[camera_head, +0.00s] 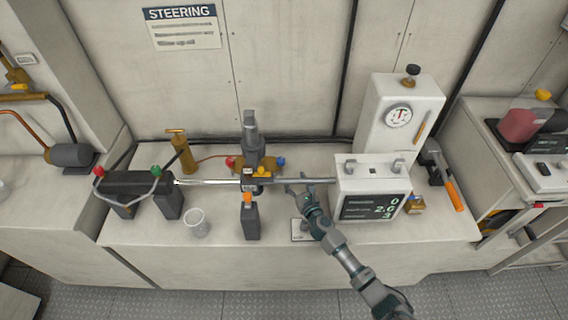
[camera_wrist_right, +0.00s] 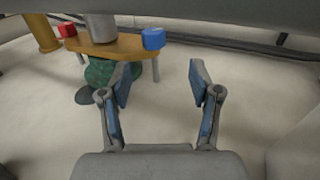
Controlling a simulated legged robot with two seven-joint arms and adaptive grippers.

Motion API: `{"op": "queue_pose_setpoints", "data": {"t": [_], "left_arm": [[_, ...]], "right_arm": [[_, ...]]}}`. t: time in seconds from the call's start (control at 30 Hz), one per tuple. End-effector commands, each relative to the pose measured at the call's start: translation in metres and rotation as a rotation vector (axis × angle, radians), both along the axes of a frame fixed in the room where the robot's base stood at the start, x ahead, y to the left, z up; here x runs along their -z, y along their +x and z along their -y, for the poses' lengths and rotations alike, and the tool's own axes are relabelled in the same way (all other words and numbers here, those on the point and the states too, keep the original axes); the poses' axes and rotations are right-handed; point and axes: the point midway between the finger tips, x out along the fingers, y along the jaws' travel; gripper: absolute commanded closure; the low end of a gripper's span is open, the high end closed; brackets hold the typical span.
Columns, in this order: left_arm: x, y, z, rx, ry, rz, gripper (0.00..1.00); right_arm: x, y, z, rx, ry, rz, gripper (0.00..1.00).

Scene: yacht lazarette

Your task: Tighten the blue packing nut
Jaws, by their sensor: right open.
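The blue packing nut (camera_head: 281,161) sits at the right end of a brass-coloured flange on the fitting behind the long rod. In the right wrist view the blue nut (camera_wrist_right: 153,38) is beyond the fingertips, roughly between their lines and nearer the left finger. A red nut (camera_wrist_right: 66,30) is at the flange's other end. My right gripper (camera_head: 298,187) is open and empty, in front of the blue nut and apart from it. It shows in the right wrist view (camera_wrist_right: 162,78) with both blue-padded fingers spread. My left gripper is not in the head view.
A horizontal rod (camera_head: 318,181) runs close to my right gripper toward the white display box (camera_head: 370,177). A clear cup (camera_head: 196,223) and a dark orange-topped bottle (camera_head: 250,220) stand on the bench front. A brass pump (camera_head: 183,153) is farther left.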

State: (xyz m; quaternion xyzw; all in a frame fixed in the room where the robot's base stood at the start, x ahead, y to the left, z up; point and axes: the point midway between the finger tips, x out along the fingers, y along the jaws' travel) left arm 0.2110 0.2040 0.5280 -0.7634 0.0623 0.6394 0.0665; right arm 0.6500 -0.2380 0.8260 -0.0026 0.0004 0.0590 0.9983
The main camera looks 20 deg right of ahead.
Motion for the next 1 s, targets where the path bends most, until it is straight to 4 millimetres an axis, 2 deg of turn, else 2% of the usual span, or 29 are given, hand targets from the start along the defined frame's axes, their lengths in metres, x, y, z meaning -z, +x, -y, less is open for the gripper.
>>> {"op": "queue_pose_setpoints", "data": {"t": [0.03, 0.2, 0.4, 0.6, 0.9, 0.97, 1.0], "left_arm": [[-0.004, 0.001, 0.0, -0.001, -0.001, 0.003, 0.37], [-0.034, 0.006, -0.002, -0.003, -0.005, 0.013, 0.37], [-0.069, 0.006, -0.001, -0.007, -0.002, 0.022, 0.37], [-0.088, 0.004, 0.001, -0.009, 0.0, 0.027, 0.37], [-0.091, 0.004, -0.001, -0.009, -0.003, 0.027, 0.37], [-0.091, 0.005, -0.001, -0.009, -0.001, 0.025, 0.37], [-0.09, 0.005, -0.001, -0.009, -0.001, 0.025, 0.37]], "right_arm": [[0.002, 0.013, -0.002, 0.0, -0.001, 0.001, 0.37], [0.002, 0.052, -0.01, -0.001, -0.005, 0.002, 0.37], [0.003, 0.082, -0.011, -0.001, -0.002, 0.0, 0.37], [0.001, 0.095, -0.01, -0.001, 0.001, 0.001, 0.37], [-0.001, 0.097, -0.013, -0.001, -0.002, 0.001, 0.37], [-0.001, 0.097, -0.014, -0.002, -0.003, 0.001, 0.5], [-0.001, 0.097, -0.015, -0.002, -0.003, 0.001, 0.6]]}}
